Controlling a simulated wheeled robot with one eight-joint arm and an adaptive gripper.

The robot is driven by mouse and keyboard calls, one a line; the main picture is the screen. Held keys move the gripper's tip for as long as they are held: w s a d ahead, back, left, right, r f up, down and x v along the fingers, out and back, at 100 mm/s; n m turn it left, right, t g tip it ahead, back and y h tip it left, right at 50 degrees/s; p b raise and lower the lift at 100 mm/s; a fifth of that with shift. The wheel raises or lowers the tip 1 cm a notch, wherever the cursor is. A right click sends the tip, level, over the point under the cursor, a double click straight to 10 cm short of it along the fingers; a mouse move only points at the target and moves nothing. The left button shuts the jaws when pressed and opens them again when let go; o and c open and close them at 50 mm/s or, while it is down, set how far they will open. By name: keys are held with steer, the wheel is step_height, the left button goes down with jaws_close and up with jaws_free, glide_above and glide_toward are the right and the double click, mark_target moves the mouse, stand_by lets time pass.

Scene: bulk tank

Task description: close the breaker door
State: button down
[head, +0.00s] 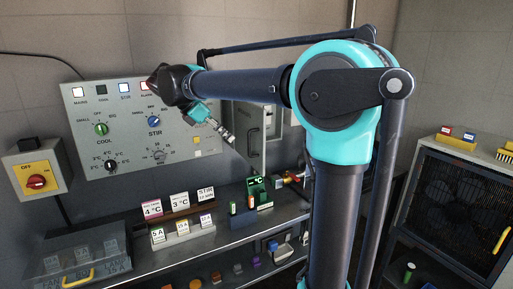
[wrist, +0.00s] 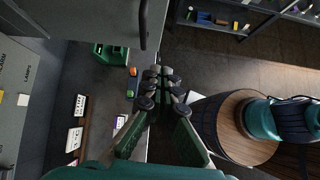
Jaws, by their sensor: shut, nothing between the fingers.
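The breaker door (head: 249,140) is a grey panel with a dark upright handle, standing open from a grey box on the wall, right of the control panel. In the wrist view a grey panel with a dark handle (wrist: 143,25), apparently this door, is at the top. My gripper (head: 230,140) is in front of the wall, just left of the door in the head view. In the wrist view my gripper (wrist: 165,78) has its fingertips together, with nothing between them, below the handle. I cannot tell whether they touch the door.
The control panel (head: 130,125) with knobs is on the wall at left. A red rotary switch (head: 37,181) is farther left. The bench (head: 215,238) below carries label cards and a green device (head: 259,190). A dark mesh-fronted cabinet (head: 455,205) stands at right. The wrist view shows a wooden round object (wrist: 235,130).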

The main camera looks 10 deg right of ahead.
steer(key=r, duration=0.2)
glide_toward(263, 150)
steer(key=shift+n, duration=0.3)
steer(key=f, duration=0.1)
steer(key=d+f, duration=0.1)
steer(key=f, duration=0.1)
steer(key=w+d+f, duration=0.1)
steer(key=shift+d+f, duration=0.2)
steer(key=shift+f, duration=0.2)
steer(key=shift+w+d, duration=0.2)
steer(key=shift+d, duration=0.4)
steer(key=shift+d, duration=0.1)
